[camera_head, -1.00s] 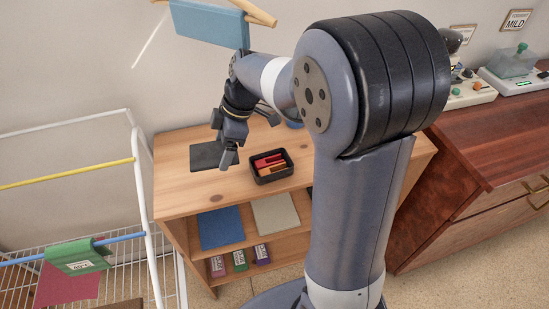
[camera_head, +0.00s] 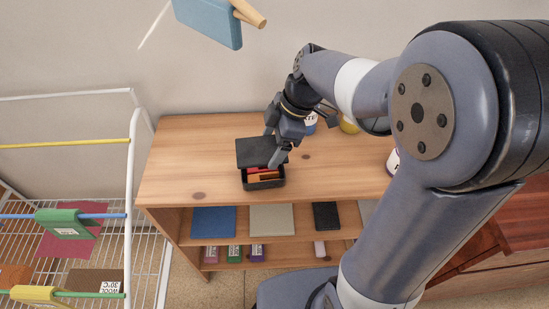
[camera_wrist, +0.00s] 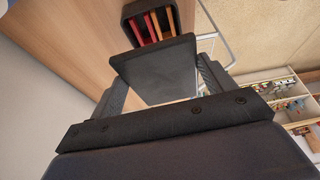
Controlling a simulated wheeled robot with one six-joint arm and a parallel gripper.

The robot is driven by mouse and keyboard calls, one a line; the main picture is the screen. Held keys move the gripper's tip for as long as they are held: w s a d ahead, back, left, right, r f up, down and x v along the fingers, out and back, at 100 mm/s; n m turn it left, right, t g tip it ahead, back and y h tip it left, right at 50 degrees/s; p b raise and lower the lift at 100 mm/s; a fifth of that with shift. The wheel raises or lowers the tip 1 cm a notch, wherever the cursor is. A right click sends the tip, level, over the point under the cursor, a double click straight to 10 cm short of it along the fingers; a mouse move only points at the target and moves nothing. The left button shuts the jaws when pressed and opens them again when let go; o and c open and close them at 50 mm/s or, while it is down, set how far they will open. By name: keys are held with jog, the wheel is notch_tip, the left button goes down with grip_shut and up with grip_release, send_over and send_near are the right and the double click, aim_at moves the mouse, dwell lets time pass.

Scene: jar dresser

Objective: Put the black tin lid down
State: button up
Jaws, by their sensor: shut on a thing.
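The black tin lid (camera_head: 258,151) is a flat dark square, held by my gripper (camera_head: 279,146). In the wrist view the lid (camera_wrist: 156,70) sits between my two fingers (camera_wrist: 165,88), which are shut on its sides. The open black tin (camera_head: 264,184) stands on the wooden dresser top with red and orange sticks inside. The lid overlaps the tin's back edge in the head view; I cannot tell its exact height above the wood. In the wrist view the tin (camera_wrist: 132,12) shows just beyond the lid's far edge.
The wooden top (camera_head: 180,165) is clear to the left of the tin. A yellow-lidded jar (camera_head: 349,124) and a labelled jar (camera_head: 310,123) stand at the back right. A white drying rack (camera_head: 130,170) is at the left. Folded cloths lie on the shelf below.

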notch_tip(320, 180, down, 6)
jog(key=shift+r, duration=0.1)
dwell(0.4)
jog(key=shift+f+b, duration=0.35)
jog(key=shift+b, duration=0.05)
jog(key=shift+f, duration=0.2)
jog(key=o, duration=1)
jog(key=shift+r, duration=0.1)
jog(key=shift+r, duration=0.1)
jog(key=shift+r+p, duration=0.55)
jog(key=shift+p, duration=0.15)
jog(key=v, duration=1.1)
jog(key=shift+d+r+b, duration=0.15)
jog(key=shift+r+b, duration=0.2)
